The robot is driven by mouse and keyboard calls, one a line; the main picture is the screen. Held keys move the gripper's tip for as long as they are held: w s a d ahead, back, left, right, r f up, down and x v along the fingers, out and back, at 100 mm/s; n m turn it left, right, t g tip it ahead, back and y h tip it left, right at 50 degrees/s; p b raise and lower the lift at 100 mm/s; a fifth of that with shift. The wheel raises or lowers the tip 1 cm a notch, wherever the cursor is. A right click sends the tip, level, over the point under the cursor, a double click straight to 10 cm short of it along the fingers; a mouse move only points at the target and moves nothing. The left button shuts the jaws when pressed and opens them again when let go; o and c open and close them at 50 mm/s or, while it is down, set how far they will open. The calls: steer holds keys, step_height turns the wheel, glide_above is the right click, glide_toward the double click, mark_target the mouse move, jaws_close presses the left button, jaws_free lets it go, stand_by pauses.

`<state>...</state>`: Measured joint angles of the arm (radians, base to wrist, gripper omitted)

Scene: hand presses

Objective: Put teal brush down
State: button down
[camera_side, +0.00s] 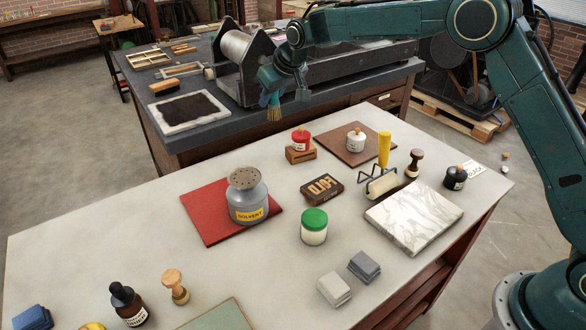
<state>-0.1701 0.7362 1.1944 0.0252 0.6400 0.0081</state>
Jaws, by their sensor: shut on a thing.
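My gripper (270,86) hangs at the upper middle of the side view, pointing down. It is shut on the teal brush (274,110), whose tan bristles point downward below the fingers. Most of the brush's handle is hidden by the gripper. In the picture the brush appears in front of the dark press table's near edge, above the far side of the pale worktable (90,235). I cannot tell its exact height or what lies directly under it.
A red mat (200,215) carries a grey solvent tin (247,200). A brown board (345,155) holds a white jar (355,140); a red jar (300,138) stands on a wooden block. A marble slab (415,220) lies right.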

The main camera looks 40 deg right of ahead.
steer(key=s+d+m+h, duration=0.1)
steer(key=s+d+m, duration=0.1)
steer(key=d, duration=1.3)
steer(key=s+d+m+h, duration=0.2)
steer(key=d+m, duration=0.1)
steer(key=d, duration=1.2)
steer(key=s+d+m+g+h, duration=0.1)
steer(key=s+d+m, duration=0.1)
steer(key=s+d, duration=0.65)
steer(key=s+d+m+h, duration=0.15)
steer(key=s+d, duration=0.35)
steer(key=d, duration=0.7)
step_height(320, 180, down, 16)
steer(key=shift+s+r+y, duration=0.15)
steer(key=shift+y, duration=0.2)
steer(key=shift+f, duration=2.1)
steer(key=shift+f, duration=0.1)
steer(key=c, duration=1.2)
jaws_free()
steer(key=shift+c, duration=0.2)
